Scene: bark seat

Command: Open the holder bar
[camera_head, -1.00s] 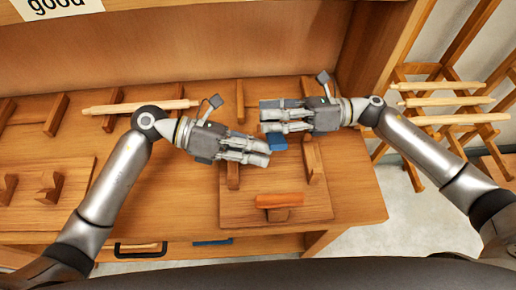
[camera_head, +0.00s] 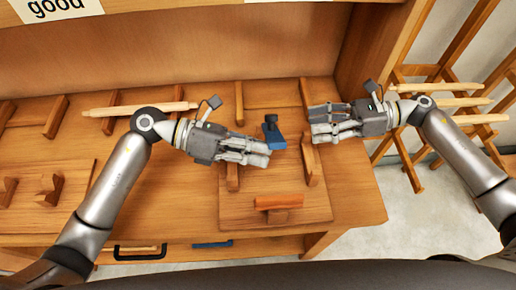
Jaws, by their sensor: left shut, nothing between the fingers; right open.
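A small blue piece with a dark top (camera_head: 275,138) stands upright between my two grippers, over the right part of the wooden bench. I cannot tell for sure whether it is the holder bar. My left gripper (camera_head: 262,153) is shut and empty, its fingertips just left of and below the blue piece. My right gripper (camera_head: 318,122) is open and empty to the right of the blue piece, apart from it. An orange-brown bar (camera_head: 278,202) sits on a wooden block nearer the front of the raised board (camera_head: 305,216).
Upright wooden posts (camera_head: 305,93) stand close to both grippers. A pale rod (camera_head: 140,108) lies across holders at the left. A wooden rack with rods (camera_head: 440,87) stands on the right. A dark handle (camera_head: 140,252) and a blue one (camera_head: 212,244) are at the front edge.

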